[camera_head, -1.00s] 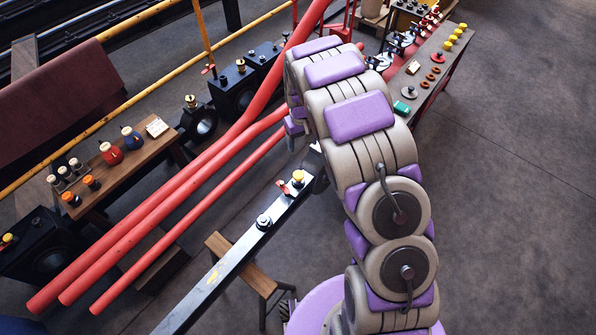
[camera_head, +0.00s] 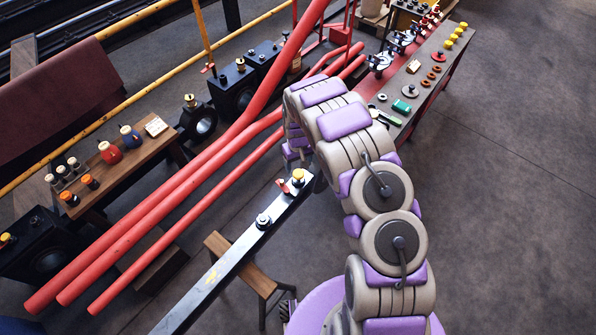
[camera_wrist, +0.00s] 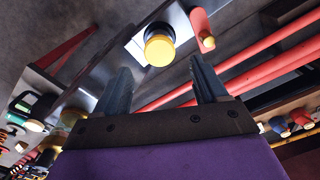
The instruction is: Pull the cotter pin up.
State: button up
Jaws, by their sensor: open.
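A long dark bar (camera_head: 232,262) runs diagonally up to a lighter plate at its far end. On that end stand a yellow-capped knob (camera_head: 298,175) and a small red piece (camera_head: 283,186) beside it. I cannot tell for certain which is the cotter pin. In the wrist view the yellow cap (camera_wrist: 159,49) lies just beyond and between the fingertips of my gripper (camera_wrist: 159,66), and the red piece (camera_wrist: 201,25) with its yellowish tip is to the right. My gripper is open and empty. In the head view it is mostly hidden by my arm.
Red pipes (camera_head: 170,205) run close to the left of the bar. A wooden stool (camera_head: 240,262) stands under it. A bench (camera_head: 440,62) with small parts is at upper right, and a wooden table (camera_head: 120,160) at left. The floor on the right is clear.

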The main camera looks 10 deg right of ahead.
aim_at(298, 173)
notch_tip(298, 173, down, 5)
jog(key=shift+r+b, duration=0.1)
jog(key=shift+b, duration=0.2)
jog(key=shift+c, duration=0.5)
grip_shut()
